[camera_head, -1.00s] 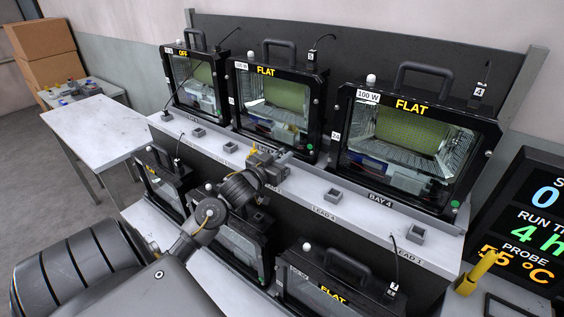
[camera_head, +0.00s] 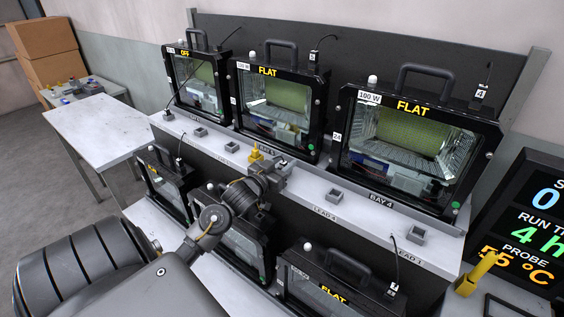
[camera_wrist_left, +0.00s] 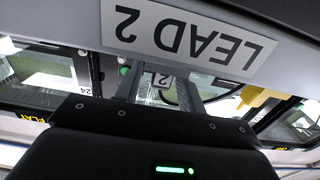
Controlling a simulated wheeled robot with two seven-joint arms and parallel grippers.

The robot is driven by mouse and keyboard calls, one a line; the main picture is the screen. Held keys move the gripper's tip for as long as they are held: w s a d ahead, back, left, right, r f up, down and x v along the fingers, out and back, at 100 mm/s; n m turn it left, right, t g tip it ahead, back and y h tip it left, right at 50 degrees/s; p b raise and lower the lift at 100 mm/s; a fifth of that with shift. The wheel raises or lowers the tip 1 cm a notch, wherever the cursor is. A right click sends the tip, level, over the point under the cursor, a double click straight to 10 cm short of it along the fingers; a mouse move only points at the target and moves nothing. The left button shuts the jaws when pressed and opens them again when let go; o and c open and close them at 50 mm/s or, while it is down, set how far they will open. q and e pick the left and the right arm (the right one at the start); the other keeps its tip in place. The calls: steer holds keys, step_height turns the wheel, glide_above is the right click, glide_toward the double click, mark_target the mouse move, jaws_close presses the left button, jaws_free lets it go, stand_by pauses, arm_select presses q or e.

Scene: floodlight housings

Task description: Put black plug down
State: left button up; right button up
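My left gripper (camera_head: 274,172) is at the front edge of the grey shelf (camera_head: 305,188), below the middle upper floodlight housing (camera_head: 276,105). The LEAD 2 label (camera_wrist_left: 190,38) is close in front of the fingers, upside down. I cannot pick out the black plug for sure near the gripper. A yellow piece (camera_head: 255,154) stands on the shelf just behind the gripper; yellow also shows in the wrist view (camera_wrist_left: 252,98).
Small grey holders stand along the shelf, one right of the gripper (camera_head: 333,195) and one farther right (camera_head: 416,235). Housings stand above and below the shelf, including the large right one (camera_head: 412,140). A display (camera_head: 530,230) stands at right. A white table (camera_head: 95,128) is at left.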

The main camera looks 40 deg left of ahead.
arm_select(q)
steer(key=shift+r, duration=0.2)
steer(key=s+d+b, duration=0.1)
steer(key=s+b, duration=0.1)
steer(key=s, duration=1)
steer(key=shift+d, duration=0.15)
steer(key=shift+f, duration=0.1)
